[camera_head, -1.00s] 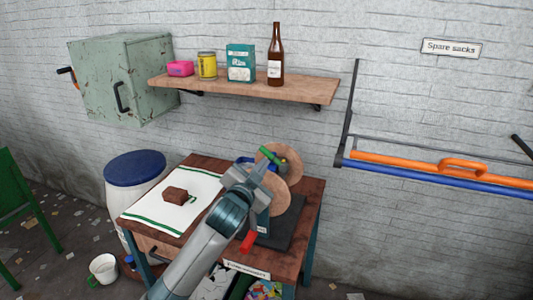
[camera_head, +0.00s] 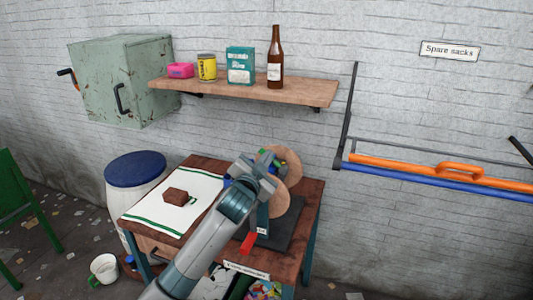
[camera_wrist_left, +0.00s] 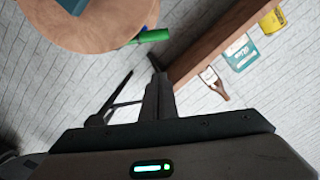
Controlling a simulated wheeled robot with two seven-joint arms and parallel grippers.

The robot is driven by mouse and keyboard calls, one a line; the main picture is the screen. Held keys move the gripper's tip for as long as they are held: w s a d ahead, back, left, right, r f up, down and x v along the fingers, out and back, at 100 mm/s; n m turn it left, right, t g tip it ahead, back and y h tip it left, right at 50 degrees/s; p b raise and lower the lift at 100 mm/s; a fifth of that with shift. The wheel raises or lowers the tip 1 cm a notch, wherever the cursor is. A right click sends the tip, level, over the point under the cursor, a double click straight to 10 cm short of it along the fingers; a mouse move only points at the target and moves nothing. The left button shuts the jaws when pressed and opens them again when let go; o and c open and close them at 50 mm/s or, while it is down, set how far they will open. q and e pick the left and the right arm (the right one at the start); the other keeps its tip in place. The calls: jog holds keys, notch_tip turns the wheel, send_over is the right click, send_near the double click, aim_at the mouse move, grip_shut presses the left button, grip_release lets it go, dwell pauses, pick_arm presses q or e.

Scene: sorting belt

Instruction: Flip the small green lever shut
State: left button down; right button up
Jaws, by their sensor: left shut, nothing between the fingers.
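The small green lever (camera_head: 277,163) is on a bench device with two round tan discs (camera_head: 287,162), partly hidden behind my left gripper in the head view. In the left wrist view the lever (camera_wrist_left: 151,36) shows as a short green bar beside the edge of a tan disc (camera_wrist_left: 85,22). My left gripper (camera_head: 266,165) is at the device, close in front of the lever. In the wrist view its fingers (camera_wrist_left: 158,78) are together and empty, with a visible gap to the lever. Whether the gripper touches the device is hidden. My right gripper is not in view.
The device has a red handle (camera_head: 249,243) low in front and a dark base (camera_head: 288,232). A brown block (camera_head: 175,195) lies on a white cloth (camera_head: 150,212) on the bench. A shelf (camera_head: 300,92) with a bottle (camera_head: 275,62) hangs above. A blue-lidded barrel (camera_head: 135,169) stands left.

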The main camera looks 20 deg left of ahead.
pick_arm(q)
jog(key=w+f+p, duration=0.1)
jog(key=w, duration=0.1)
jog(key=w+a+f+p, duration=0.1)
jog(key=w, duration=0.1)
jog(key=w+a+f+p, duration=0.1)
jog(key=w, duration=0.1)
jog(key=shift+w+a+p, duration=0.1)
jog(key=shift+w+p, duration=0.1)
jog(key=shift+p, duration=0.15)
jog(key=shift+f, duration=0.2)
